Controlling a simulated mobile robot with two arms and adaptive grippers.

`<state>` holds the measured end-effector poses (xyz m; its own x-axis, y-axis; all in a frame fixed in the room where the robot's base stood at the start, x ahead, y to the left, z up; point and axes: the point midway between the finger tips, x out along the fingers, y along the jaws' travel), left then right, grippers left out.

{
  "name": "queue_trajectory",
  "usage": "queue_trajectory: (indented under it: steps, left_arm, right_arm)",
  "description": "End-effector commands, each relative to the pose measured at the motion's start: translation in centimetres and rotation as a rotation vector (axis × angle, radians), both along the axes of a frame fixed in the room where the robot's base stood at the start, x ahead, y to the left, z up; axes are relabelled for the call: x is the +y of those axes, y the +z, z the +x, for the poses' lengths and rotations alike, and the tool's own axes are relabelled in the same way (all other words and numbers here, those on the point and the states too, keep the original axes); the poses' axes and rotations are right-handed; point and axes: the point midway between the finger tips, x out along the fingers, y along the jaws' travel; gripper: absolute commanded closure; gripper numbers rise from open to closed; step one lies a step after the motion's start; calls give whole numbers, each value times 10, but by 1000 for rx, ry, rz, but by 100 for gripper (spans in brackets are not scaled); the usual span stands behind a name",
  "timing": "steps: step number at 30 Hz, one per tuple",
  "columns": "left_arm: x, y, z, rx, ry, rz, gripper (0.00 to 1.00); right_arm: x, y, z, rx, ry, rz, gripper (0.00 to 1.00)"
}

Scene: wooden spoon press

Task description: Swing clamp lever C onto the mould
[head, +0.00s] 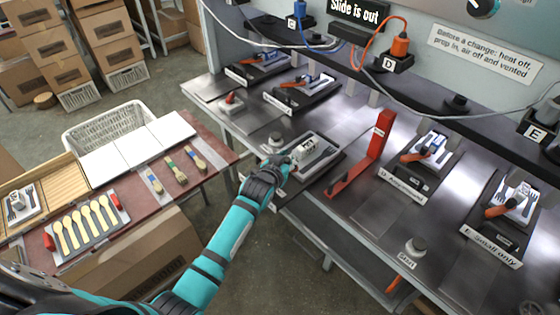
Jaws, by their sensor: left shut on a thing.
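The station between the second one and D on the press bench has a dark base (330,180) with a pale mould (316,153) on it. A light block marked with dark lettering stands on this mould. My left gripper (287,163) reaches in from the left and is at the near-left side of the mould. It is shut on what appears to be clamp lever C, which the fingers almost wholly hide. The lever's exact angle cannot be told. My right gripper is not in view.
A red bracket (376,146) stands just right of the station. Stations D (404,188) and E (490,248) with orange-handled levers lie farther right. Cables hang above the bench. A side table (140,210) at left holds wooden spoons and white boards.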

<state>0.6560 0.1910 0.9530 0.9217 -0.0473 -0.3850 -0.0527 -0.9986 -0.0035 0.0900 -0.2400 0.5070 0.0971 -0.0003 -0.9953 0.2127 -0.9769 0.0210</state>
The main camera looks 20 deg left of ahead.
Motion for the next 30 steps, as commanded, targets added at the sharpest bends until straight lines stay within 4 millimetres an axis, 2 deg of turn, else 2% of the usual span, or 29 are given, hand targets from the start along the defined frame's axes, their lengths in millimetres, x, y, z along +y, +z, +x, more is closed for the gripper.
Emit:
queue_trajectory:
  steps: [6, 16, 17, 22, 30]
  left_arm:
    - [-2, 2, 3, -6, 23, -9, 100]
    - [-1, 3, 4, -7, 25, -7, 100]
    - [-1, 3, 4, -7, 24, -7, 78]
    - [-1, 2, 3, -5, 24, -4, 56]
    - [-1, 1, 3, -3, 24, -3, 54]
  right_arm:
    - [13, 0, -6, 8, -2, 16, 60]
    - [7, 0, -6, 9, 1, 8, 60]
    - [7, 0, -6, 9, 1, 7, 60]
    - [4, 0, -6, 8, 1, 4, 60]
    - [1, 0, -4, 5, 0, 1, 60]
